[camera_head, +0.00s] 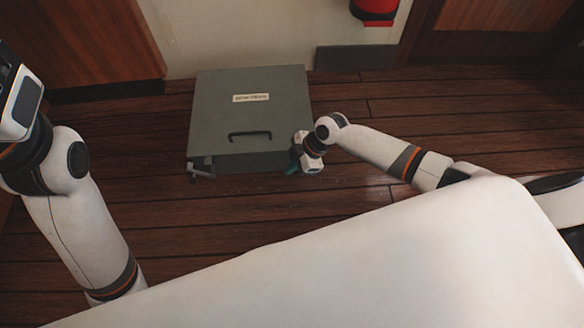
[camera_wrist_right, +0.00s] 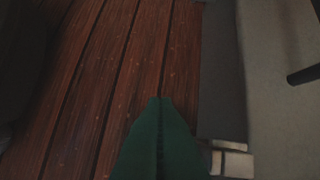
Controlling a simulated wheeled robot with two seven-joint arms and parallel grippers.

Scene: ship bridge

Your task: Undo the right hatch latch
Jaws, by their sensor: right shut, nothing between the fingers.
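The hatch (camera_head: 215,110) is a grey-green, box-like lid low on the floor, with a black bar handle (camera_head: 250,134) and a pale label. The left latch (camera_head: 201,174) is at its front left corner. My right gripper (camera_head: 292,170) is at the front right corner, hiding the right latch in the head view. In the right wrist view, a light metal piece (camera_wrist_right: 232,163), seemingly the right latch, lies beside my shut, empty green fingers (camera_wrist_right: 157,101). I cannot tell whether they touch it. My left arm is at the left; its fingers are out of view.
Dark plank floor (camera_head: 150,210) is clear in front of and beside the hatch. A pale wall (camera_head: 240,30) and wood panels stand behind it. A red object (camera_head: 375,8) is on the wall at the top.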

